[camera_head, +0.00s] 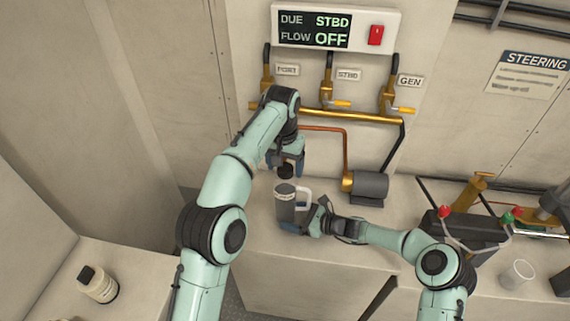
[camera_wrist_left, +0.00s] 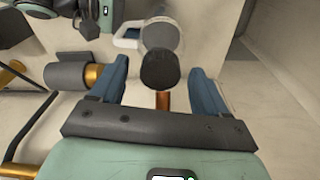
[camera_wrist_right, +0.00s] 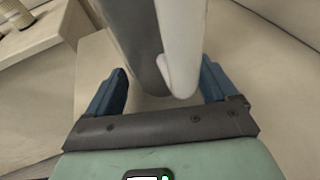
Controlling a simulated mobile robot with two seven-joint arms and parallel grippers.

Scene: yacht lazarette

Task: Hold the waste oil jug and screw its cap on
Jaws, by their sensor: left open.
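The waste oil jug (camera_head: 285,208), grey with a pale handle, stands upright by the bench's front edge in the head view. My right gripper (camera_head: 304,220) reaches in from the right at its lower part. In the right wrist view the jug (camera_wrist_right: 140,35) fills the gap between the fingers. The dark round cap (camera_head: 285,172) shows just above the jug's top. In the left wrist view the cap (camera_wrist_left: 160,70) lies between the open fingers of my left gripper (camera_wrist_left: 159,75), with gaps on both sides. I cannot tell whether cap and jug touch.
A grey pump (camera_head: 370,188) and brass valves (camera_head: 328,95) stand behind, under a panel (camera_head: 335,27) reading OFF. A capped bottle (camera_head: 98,284) stands at lower left. A black box (camera_head: 465,228) and a clear cup (camera_head: 517,273) are at right.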

